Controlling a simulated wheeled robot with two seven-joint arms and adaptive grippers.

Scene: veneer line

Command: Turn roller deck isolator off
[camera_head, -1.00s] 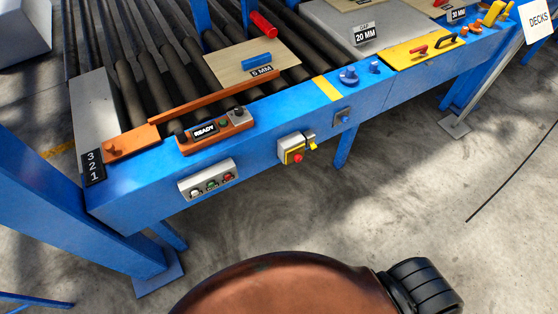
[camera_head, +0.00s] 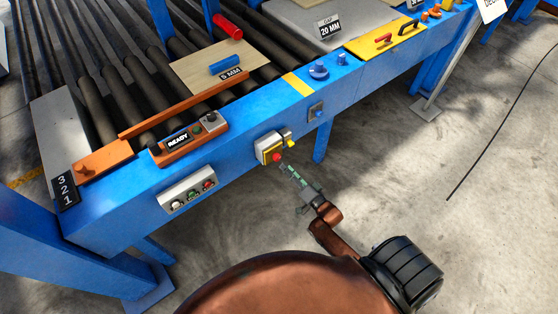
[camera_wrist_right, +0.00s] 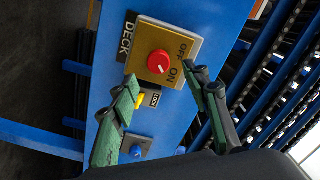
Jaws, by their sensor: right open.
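The isolator has a red round knob on a yellow plate (camera_head: 266,149) on the front of the blue roller deck frame. In the right wrist view the red knob (camera_wrist_right: 158,62) sits on the yellow plate (camera_wrist_right: 150,37), with OFF and ON lettering and a DECK label beside it. A small pale mark shows on the knob, but I cannot tell which word it points to. My right gripper (camera_head: 284,168) is open just in front of the isolator. In the wrist view its green fingers (camera_wrist_right: 167,84) are spread, empty, to either side below the knob. My left gripper is not in view.
A yellow piece (camera_wrist_right: 140,101) with a small label and a blue knob (camera_wrist_right: 136,150) sit near the isolator. A push-button box (camera_head: 188,192) is to its left on the frame. A READY panel (camera_head: 188,140) and blue knobs (camera_head: 318,72) are on top. Floor in front is clear.

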